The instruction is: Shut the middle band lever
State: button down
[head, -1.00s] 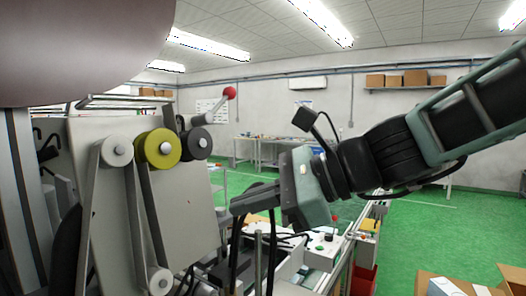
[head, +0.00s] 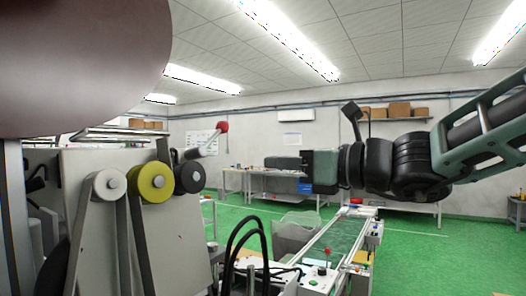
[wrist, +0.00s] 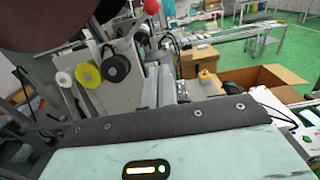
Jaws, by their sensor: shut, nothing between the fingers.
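A lever with a red ball knob (head: 222,127) slants up and to the right from beside the black roller (head: 190,177) on the machine panel. The red knob also shows at the top of the wrist view (wrist: 151,6). I cannot tell for certain that it is the middle band lever. A yellow roller (head: 151,182) and a pale grey roller (head: 109,184) carry belts to its left. My gripper (head: 268,162) is shut and empty, pointing left. In the head view it appears right of the knob and a little lower, apart from it.
The grey machine panel (head: 110,235) fills the left side. Black looped cables (head: 245,240) rise below my gripper. An open cardboard box (wrist: 262,84) shows in the wrist view. Green floor is open at right.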

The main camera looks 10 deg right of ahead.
aim_at(210, 139)
jog(key=w+a+r+p, duration=0.4)
jog(key=w+a+p, duration=0.2)
jog(key=a, duration=0.1)
jog(key=shift+a, duration=0.4)
jog(key=shift+f, duration=0.1)
jog(key=shift+a+r+n+b, duration=0.15)
jog(key=shift+r+n+b, duration=0.15)
jog(key=shift+n+b, duration=0.65)
jog(key=s+a+r+n+g+b, duration=0.2)
jog(key=s+a+r+n+b, duration=0.1)
jog(key=n+b, duration=0.5)
jog(key=shift+r+n+g+y+b, duration=0.35)
jog(key=shift+r+n, duration=0.3)
jog(key=shift+n, duration=0.9)
jog(key=shift+a, duration=0.15)
